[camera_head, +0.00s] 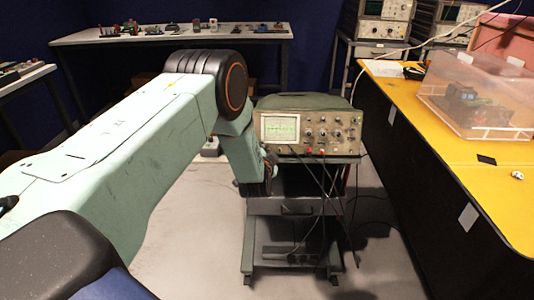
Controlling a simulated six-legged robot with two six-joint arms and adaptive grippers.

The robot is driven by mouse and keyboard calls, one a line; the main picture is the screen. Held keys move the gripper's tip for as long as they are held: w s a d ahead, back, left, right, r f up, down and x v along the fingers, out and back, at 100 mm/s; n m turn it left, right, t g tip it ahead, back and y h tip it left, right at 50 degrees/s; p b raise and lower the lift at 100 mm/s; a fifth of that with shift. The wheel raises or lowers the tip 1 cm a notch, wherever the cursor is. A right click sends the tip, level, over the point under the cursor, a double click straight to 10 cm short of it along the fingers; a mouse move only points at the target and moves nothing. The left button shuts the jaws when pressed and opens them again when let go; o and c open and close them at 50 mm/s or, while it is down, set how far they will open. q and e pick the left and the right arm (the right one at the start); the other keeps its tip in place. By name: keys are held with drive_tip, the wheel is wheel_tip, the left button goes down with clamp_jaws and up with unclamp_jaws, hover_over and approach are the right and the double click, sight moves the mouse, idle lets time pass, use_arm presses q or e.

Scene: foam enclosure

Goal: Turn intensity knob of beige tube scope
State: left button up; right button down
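The beige tube scope (300,103) stands on a cart in the middle of the view, its front facing me. Its lit screen (281,128) with a green trace is at the left of the front panel. Several small knobs and red plugs are to the right of the screen; labels are too small to tell which is the intensity knob. My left arm reaches in from the left and bends down beside the scope. My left gripper (270,168) is dark and small near the scope's lower left corner; its fingers are not clear. My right gripper is not in view.
The grey cart (290,208) has cables hanging down its front. A yellow-topped bench (455,160) with a clear plastic box (480,95) is at the right. A white table (180,38) and more instruments (383,28) stand at the back. Grey floor is open around the cart.

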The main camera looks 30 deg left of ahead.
use_arm(q)
clamp_jaws()
idle(0.3)
drive_tip(key=m+p, duration=0.2)
drive_tip(key=shift+r+m, duration=0.15)
drive_tip(key=shift+m, duration=0.25)
drive_tip(key=shift+m+h+p, duration=0.3)
drive_tip(key=shift+m+p, duration=0.45)
drive_tip(key=shift+m, duration=0.65)
unclamp_jaws()
